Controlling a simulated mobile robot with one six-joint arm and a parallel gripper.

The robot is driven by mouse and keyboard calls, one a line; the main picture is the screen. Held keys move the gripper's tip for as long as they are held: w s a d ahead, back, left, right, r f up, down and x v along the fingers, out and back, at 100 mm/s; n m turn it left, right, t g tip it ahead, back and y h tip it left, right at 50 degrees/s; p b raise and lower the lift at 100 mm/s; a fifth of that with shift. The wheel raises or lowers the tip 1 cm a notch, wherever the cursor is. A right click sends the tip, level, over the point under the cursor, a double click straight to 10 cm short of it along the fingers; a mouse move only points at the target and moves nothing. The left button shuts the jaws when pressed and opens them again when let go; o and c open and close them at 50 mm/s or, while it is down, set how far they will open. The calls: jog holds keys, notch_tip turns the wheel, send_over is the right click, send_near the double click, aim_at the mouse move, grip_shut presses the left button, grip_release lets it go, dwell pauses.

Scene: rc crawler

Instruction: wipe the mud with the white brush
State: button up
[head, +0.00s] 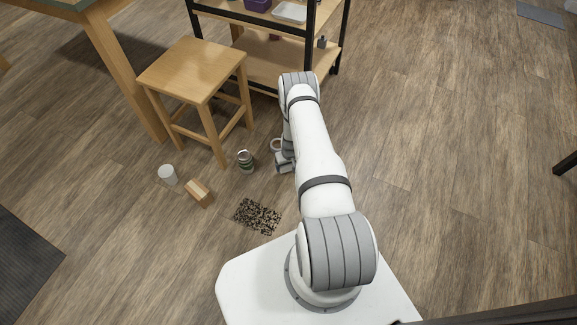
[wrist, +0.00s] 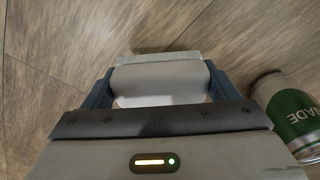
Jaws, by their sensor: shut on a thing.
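The mud (head: 257,216) is a dark speckled patch on the wood floor, in front of my base in the head view. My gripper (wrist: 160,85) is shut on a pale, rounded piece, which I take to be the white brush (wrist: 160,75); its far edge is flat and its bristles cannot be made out. In the head view my gripper (head: 285,161) is low near the floor, beyond the mud and slightly to its right, apart from it. My arm hides part of the gripper there, and the brush is hard to tell.
A green-labelled can (head: 245,161) stands just left of my gripper; it is close at the right in the wrist view (wrist: 290,110). A wooden block (head: 199,193) and a white cup (head: 168,174) are farther left. A stool (head: 194,70) and shelf (head: 275,60) stand behind.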

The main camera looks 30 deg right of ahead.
jog(key=shift+r+p, duration=0.65)
jog(key=shift+r, duration=0.65)
jog(key=shift+r+p, duration=1)
jog(key=shift+r, duration=0.5)
